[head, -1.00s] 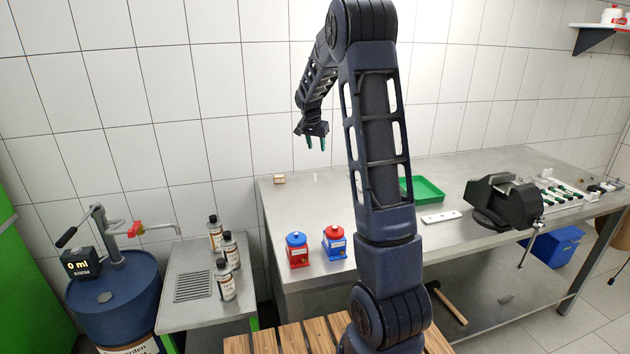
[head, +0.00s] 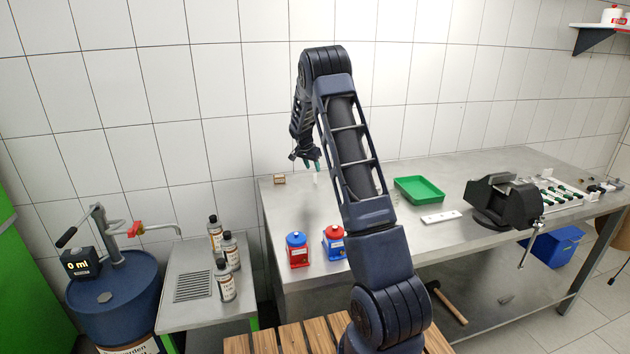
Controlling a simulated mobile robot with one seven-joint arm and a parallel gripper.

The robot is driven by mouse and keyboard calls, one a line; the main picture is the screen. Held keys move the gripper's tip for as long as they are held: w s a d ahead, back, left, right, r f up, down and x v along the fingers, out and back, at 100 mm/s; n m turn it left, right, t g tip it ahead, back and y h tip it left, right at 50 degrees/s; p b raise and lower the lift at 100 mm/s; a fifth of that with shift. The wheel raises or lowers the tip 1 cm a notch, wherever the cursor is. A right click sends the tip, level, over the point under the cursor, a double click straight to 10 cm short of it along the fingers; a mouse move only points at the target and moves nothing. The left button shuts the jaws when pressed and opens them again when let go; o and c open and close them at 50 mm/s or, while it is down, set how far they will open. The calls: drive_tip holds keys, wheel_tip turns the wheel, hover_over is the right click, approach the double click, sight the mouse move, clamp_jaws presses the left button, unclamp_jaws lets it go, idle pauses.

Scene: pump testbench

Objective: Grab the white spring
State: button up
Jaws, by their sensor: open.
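A small white upright piece (head: 316,180), which looks like the white spring, stands near the back left of the steel workbench (head: 390,258). It is too small to make out coils. My gripper (head: 313,167) is open, with its green-tipped fingers pointing down just above the white piece. Nothing shows between the fingers. I cannot tell whether a fingertip touches the piece.
A small wooden block (head: 279,179) is left of the white piece. A green tray (head: 419,190), a white strip (head: 441,217) and a black vise (head: 502,202) are to the right.

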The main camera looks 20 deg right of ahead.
sight(315, 176)
drive_tip(key=shift+x, duration=3.25)
drive_tip(key=shift+s+a+f, duration=0.1)
drive_tip(key=shift+s+a, duration=0.05)
drive_tip(key=shift+s, duration=0.05)
clamp_jaws()
